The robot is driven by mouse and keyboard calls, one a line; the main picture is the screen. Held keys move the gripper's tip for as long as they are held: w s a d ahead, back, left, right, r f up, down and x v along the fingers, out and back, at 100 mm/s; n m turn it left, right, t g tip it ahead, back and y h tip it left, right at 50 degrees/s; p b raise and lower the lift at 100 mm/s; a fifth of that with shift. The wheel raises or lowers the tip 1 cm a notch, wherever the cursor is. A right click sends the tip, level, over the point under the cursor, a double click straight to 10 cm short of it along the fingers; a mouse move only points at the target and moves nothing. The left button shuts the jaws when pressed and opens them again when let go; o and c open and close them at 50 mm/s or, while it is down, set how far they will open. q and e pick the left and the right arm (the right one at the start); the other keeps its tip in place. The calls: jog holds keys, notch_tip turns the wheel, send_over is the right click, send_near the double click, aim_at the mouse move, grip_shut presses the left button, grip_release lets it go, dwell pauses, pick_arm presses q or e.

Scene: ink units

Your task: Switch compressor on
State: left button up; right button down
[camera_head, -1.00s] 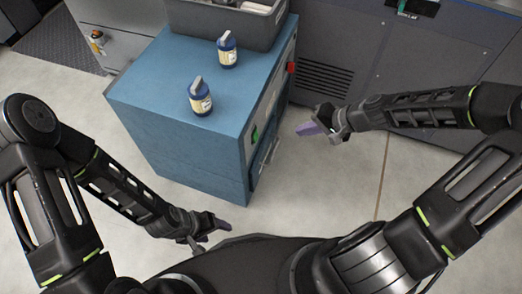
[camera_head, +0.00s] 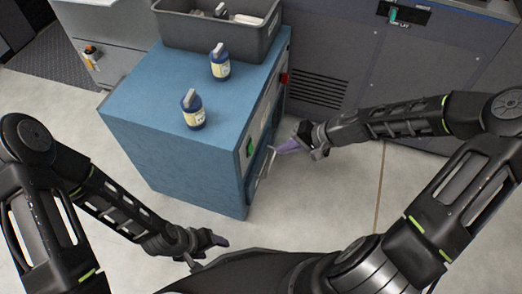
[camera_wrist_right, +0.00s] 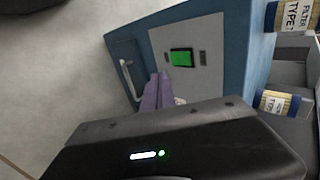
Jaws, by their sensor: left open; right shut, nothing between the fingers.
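The blue cabinet (camera_head: 165,155) carries a grey panel on its right side with a green switch (camera_head: 250,147) and a red knob (camera_head: 284,78). In the right wrist view the green switch (camera_wrist_right: 181,58) sits on the light grey panel (camera_wrist_right: 205,80), beside a metal handle (camera_wrist_right: 128,80). My right gripper (camera_head: 280,148) has purple fingers, shut and empty, just right of the panel. Its fingertips (camera_wrist_right: 158,80) show in the right wrist view, below and left of the switch; contact cannot be told. My left gripper (camera_head: 208,250) is open and empty, low in front of the cabinet.
A dark grey machine with a vent (camera_head: 318,87) stands behind. The floor (camera_head: 340,195) to the right is clear.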

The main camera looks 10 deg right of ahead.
aim_at(252, 151)
jog(key=w+a+f+b, duration=0.1)
jog(key=w+a+f, duration=0.3)
jog(key=a, duration=0.2)
jog(key=shift+b, duration=0.35)
jog(key=shift+a, duration=0.1)
jog(key=shift+f, duration=0.1)
jog(key=shift+w+a, duration=0.1)
jog(key=shift+a, duration=0.1)
